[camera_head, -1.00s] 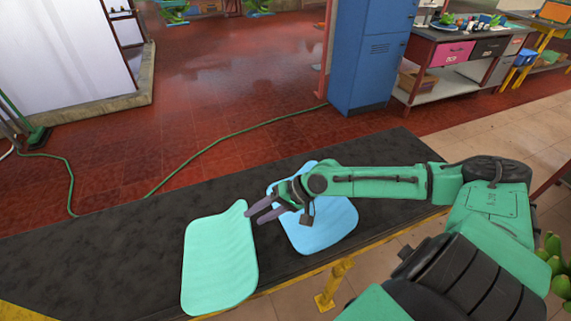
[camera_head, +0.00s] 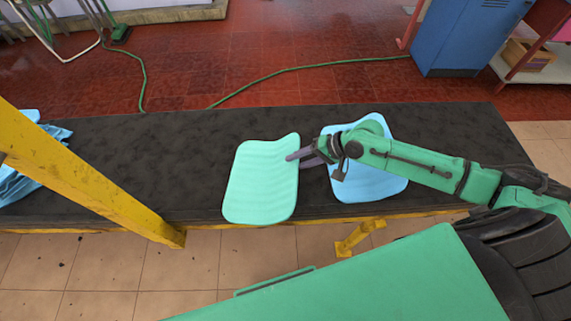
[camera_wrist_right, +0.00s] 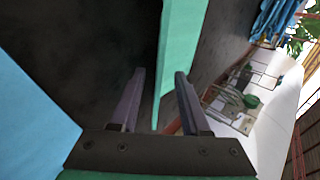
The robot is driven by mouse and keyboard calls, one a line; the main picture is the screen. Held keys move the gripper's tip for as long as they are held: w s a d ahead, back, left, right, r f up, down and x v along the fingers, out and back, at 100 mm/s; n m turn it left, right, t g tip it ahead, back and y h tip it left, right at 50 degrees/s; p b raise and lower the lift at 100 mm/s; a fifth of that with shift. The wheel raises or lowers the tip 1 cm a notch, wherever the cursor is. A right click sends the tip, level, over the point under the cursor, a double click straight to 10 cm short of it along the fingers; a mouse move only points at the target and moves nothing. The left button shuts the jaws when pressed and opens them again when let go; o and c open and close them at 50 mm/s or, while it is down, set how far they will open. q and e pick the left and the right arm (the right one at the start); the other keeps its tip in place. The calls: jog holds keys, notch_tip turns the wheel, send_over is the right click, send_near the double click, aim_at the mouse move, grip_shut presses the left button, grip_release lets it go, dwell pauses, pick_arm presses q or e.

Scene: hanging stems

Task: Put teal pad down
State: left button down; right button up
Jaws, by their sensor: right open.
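The teal pad (camera_head: 262,182) is over the near edge of the dark bench, in the middle of the head view. It looks laid out on the bench top. My right gripper (camera_head: 299,157) is at the pad's upper right edge, with its fingers open. In the right wrist view, the teal pad (camera_wrist_right: 181,48) shows edge-on, reaching down between the open fingers of the right gripper (camera_wrist_right: 158,95). I cannot tell whether either finger touches it. My left gripper is not in view.
A light blue pad (camera_head: 380,186) lies just right of the teal one, partly under my right arm. It also shows in the wrist view (camera_wrist_right: 32,128). A yellow beam (camera_head: 95,185) crosses the left side, near blue cloth (camera_head: 22,180). The bench (camera_head: 165,150) is clear left of the teal pad.

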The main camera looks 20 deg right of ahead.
aim_at(274, 170)
jog(key=x, duration=0.6)
jog(key=shift+w+a+f, duration=0.15)
jog(key=shift+f, duration=0.05)
grip_shut()
